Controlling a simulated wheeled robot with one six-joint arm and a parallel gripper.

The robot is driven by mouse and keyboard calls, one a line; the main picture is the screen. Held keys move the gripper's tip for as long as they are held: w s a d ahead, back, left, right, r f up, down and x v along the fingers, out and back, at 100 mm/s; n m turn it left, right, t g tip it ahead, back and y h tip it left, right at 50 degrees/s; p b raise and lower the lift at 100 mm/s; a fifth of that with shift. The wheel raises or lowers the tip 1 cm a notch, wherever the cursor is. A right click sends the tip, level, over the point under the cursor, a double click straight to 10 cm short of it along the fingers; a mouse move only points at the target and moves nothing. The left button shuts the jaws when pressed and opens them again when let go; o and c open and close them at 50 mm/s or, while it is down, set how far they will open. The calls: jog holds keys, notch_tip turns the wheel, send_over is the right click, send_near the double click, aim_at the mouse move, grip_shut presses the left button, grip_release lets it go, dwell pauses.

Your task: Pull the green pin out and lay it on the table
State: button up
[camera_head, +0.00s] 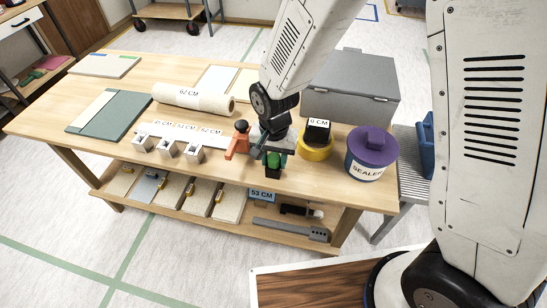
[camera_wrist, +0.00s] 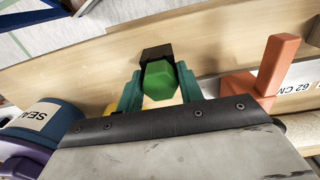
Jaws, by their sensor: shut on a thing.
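The green pin (camera_head: 274,160) is near the table's front edge in the head view. Its green head also shows in the wrist view (camera_wrist: 157,80), with a black block (camera_wrist: 156,54) right against it. My gripper (camera_head: 268,157) is shut on the green pin, with a teal finger on either side of it in the wrist view. The black part (camera_head: 272,173) shows below the green in the head view. I cannot tell whether the pin sits in the black part or how deep. The wooden table (camera_head: 330,180) lies around and beneath.
An orange piece (camera_head: 238,143) stands close left of my gripper. A yellow tape roll (camera_head: 316,150) and a purple-lidded sealer tub (camera_head: 370,150) stand to the right. Several metal blocks (camera_head: 168,149) and a wallpaper roll (camera_head: 190,98) lie left. Bare tabletop shows at front left.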

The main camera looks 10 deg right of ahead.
aim_at(274, 156)
jog(key=shift+r, duration=2.65)
jog(key=shift+r, duration=2.05)
